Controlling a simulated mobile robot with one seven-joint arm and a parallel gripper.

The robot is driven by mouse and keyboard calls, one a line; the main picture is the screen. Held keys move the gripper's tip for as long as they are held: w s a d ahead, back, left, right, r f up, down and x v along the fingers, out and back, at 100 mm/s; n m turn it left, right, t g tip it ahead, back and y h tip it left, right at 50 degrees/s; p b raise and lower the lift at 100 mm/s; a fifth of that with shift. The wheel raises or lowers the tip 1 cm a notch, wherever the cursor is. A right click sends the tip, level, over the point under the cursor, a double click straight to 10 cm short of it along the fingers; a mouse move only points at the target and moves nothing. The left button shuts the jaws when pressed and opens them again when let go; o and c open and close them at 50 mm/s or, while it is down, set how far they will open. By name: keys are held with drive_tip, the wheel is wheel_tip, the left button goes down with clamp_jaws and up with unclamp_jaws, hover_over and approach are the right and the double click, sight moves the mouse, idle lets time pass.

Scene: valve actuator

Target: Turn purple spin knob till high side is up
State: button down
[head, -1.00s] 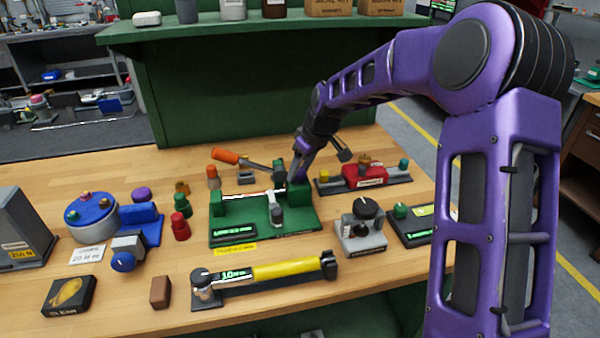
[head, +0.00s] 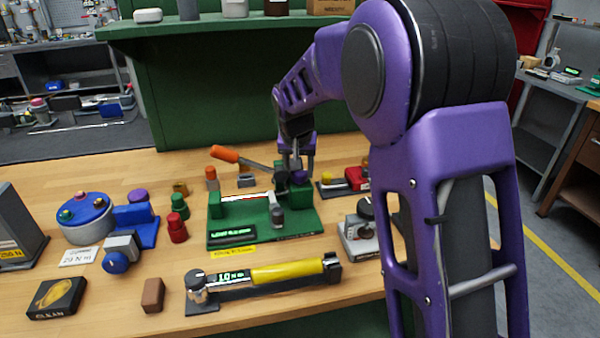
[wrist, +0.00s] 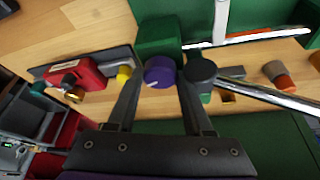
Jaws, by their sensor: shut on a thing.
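The purple knob (head: 298,176) sits at the right end of the green fixture (head: 225,228), beside a green block. In the wrist view the purple knob (wrist: 161,71) shows its round face with a small pale mark near the lower left edge. My gripper (head: 297,160) points down at it from above. In the wrist view the fingers of my gripper (wrist: 160,88) are on both sides of the knob, shut on it. The right finger partly overlaps a dark round part (wrist: 200,70) beside the knob.
A red block (head: 356,178) on a grey rail lies to the right. A yellow-handled tool (head: 285,270) lies in front. A blue device with another purple knob (head: 138,195) stands to the left.

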drive_tip(key=shift+m+h, duration=0.4)
drive_tip(key=shift+m, duration=0.6)
drive_tip(key=shift+c, duration=1.5)
unclamp_jaws()
drive_tip(key=shift+a, duration=0.1)
